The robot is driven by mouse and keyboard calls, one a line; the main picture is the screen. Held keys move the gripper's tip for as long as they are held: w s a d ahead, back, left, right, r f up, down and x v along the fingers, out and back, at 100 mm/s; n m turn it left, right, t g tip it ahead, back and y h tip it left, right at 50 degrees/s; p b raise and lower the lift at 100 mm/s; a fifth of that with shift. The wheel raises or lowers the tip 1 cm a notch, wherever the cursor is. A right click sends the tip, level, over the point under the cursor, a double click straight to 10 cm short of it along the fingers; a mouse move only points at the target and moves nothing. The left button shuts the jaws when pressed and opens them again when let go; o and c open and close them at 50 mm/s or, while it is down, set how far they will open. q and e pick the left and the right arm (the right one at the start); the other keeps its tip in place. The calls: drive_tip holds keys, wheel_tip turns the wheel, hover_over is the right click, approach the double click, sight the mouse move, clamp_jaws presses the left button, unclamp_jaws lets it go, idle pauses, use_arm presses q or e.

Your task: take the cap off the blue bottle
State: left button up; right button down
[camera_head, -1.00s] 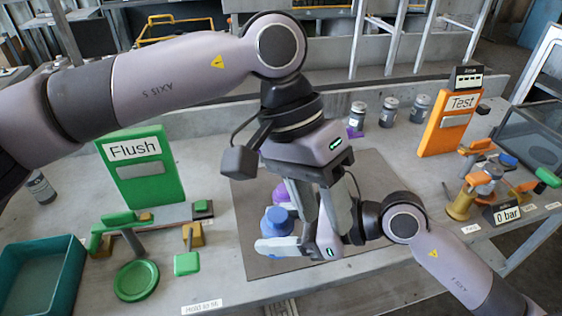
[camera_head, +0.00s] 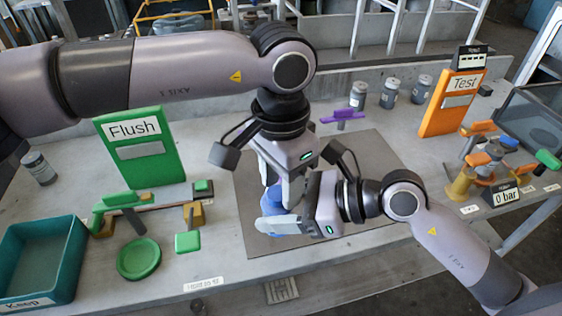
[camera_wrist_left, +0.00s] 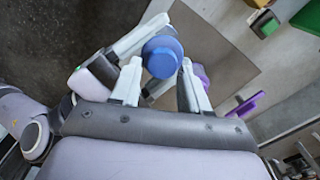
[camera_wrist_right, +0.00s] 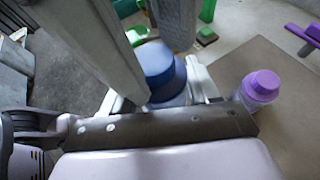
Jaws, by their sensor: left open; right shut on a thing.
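The blue bottle with its blue cap (camera_head: 272,202) is partly hidden by my grippers in the head view. My right gripper (camera_head: 278,216) is shut on the bottle from the side, below the cap. My left gripper (camera_head: 280,180) is open, pointing down over the bottle. In the left wrist view the cap (camera_wrist_left: 162,57) shows at the fingertips, between the two left fingers (camera_wrist_left: 160,80). I cannot tell whether they touch it.
A purple bottle (camera_wrist_right: 262,86) stands on the grey mat (camera_head: 350,150), close beside my right gripper. A purple handle (camera_head: 342,115) is at the mat's back edge. The green Flush panel (camera_head: 140,150) and teal bin (camera_head: 40,262) are left; the orange Test panel (camera_head: 452,102) is right.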

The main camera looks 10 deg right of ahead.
use_arm(q)
drive_tip(key=shift+f, duration=0.25)
clamp_jaws()
drive_tip(key=shift+o, duration=1.3)
unclamp_jaws()
